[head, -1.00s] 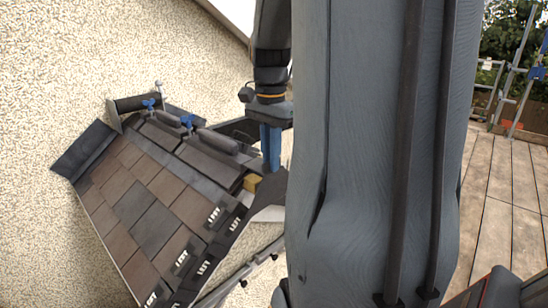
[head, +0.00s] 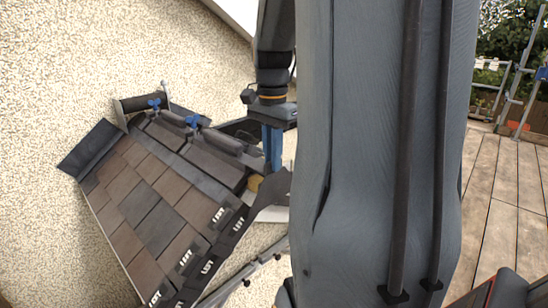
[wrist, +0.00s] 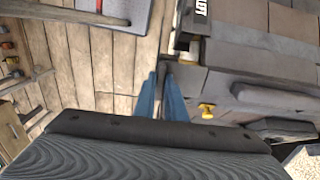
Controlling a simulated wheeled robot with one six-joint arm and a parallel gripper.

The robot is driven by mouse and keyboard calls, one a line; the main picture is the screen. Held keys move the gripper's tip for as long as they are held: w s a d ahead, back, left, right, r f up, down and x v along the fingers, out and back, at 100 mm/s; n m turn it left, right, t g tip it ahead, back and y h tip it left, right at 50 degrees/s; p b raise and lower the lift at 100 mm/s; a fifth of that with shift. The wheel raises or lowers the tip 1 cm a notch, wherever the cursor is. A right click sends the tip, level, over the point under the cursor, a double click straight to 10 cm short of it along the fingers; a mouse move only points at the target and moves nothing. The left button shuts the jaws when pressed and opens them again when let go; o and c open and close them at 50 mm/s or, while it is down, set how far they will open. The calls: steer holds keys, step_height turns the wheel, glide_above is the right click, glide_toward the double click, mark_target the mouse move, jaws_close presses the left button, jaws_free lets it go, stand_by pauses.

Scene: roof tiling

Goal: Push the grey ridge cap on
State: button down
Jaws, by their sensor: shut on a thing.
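My gripper (head: 273,165) points down at the near, right-hand end of the ridge, its blue fingers close together. It is shut on a dark grey angular piece (head: 273,187), which looks like the grey ridge cap. The piece sits beside the yellow end (head: 255,183) of the ridge and partly covers it. In the wrist view my gripper (wrist: 164,70) has a thin dark piece between its fingers, mostly hidden. Dark ridge caps with rounded rolls (head: 217,141) lie along the roof's top. I cannot tell whether the held piece touches the last of them.
The small roof (head: 150,215) has brown and grey tiles and stands against a pebbled wall (head: 60,60). Two blue clamps (head: 193,121) stand up along the ridge. A plank deck (head: 510,200) lies at the right. A yellow fitting (wrist: 207,110) shows right of the fingers in the wrist view.

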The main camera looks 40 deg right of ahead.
steer(key=shift+w, duration=0.15)
steer(key=shift+w+p, duration=0.3)
steer(key=shift+w, duration=0.4)
stand_by(0.6)
steer(key=shift+w+a, duration=0.1)
steer(key=shift+w, duration=0.15)
steer(key=shift+w+p, duration=0.5)
steer(key=shift+p, duration=0.05)
stand_by(1.1)
steer(key=c, duration=1.7)
jaws_free()
steer(key=shift+c, duration=0.2)
steer(key=shift+r, duration=0.1)
